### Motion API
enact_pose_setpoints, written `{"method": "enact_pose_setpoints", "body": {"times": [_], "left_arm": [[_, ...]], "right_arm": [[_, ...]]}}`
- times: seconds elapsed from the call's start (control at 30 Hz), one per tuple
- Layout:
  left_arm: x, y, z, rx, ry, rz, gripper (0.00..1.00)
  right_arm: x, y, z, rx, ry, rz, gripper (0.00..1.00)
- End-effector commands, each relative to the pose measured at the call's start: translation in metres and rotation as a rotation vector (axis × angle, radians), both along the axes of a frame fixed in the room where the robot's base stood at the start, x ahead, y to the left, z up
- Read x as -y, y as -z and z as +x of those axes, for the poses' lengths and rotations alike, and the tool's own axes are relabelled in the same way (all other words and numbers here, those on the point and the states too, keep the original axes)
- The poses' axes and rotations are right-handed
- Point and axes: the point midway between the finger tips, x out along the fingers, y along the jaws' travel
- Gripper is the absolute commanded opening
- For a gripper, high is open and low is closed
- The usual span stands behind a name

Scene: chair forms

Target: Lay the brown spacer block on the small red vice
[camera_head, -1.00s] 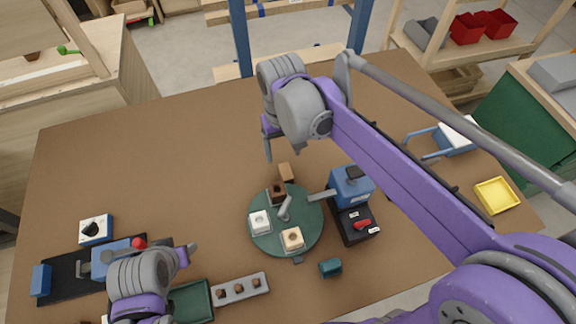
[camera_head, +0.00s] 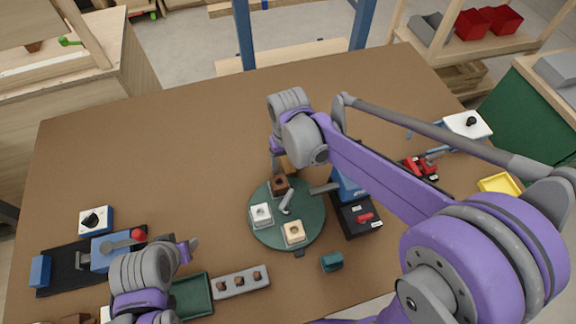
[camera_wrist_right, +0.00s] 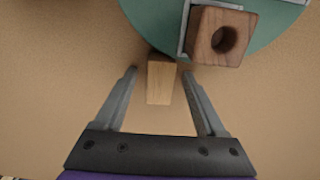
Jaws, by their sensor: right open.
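A small tan-brown wooden block (camera_head: 289,166), which I take as the spacer block, lies on the table at the far edge of the turntable. In the right wrist view the block (camera_wrist_right: 161,82) sits between the spread fingers of my right gripper (camera_wrist_right: 160,76), with a gap on both sides. The right gripper (camera_head: 277,163) is open and empty, low at the block, partly covering it in the head view. A small red vice (camera_head: 420,168) with a grey handle stands right of my right arm, which hides part of it. My left gripper (camera_head: 182,243) is at lower left; its opening is unclear.
The green turntable (camera_head: 262,231) carries a dark brown holed block (camera_head: 280,184), a white block (camera_head: 261,213) and a cream block (camera_head: 293,232). A blue-black machine (camera_head: 356,212) stands just right of it. A yellow tray (camera_head: 499,184) is at far right. The table's back left is clear.

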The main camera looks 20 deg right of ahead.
Motion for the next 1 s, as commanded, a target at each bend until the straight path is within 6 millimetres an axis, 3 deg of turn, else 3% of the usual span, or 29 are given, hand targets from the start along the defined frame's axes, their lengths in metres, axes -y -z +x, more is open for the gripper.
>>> {"method": "enact_pose_setpoints", "body": {"times": [0.1, 0.5, 0.83, 1.0], "left_arm": [[0.000, 0.000, 0.000, 0.000, 0.000, 0.000, 0.50], [0.000, 0.000, 0.000, 0.000, 0.000, 0.000, 0.50], [0.000, 0.000, 0.000, 0.000, 0.000, 0.000, 0.50], [0.000, -0.004, 0.000, 0.001, 0.000, 0.000, 0.50]], "right_arm": [[0.000, 0.000, 0.000, 0.000, 0.000, 0.000, 0.72], [0.000, -0.001, 0.000, 0.000, 0.000, 0.000, 0.01], [0.000, -0.002, 0.000, 0.000, 0.000, 0.000, 0.00], [0.000, -0.022, 0.000, 0.000, 0.000, 0.000, 0.00]]}}
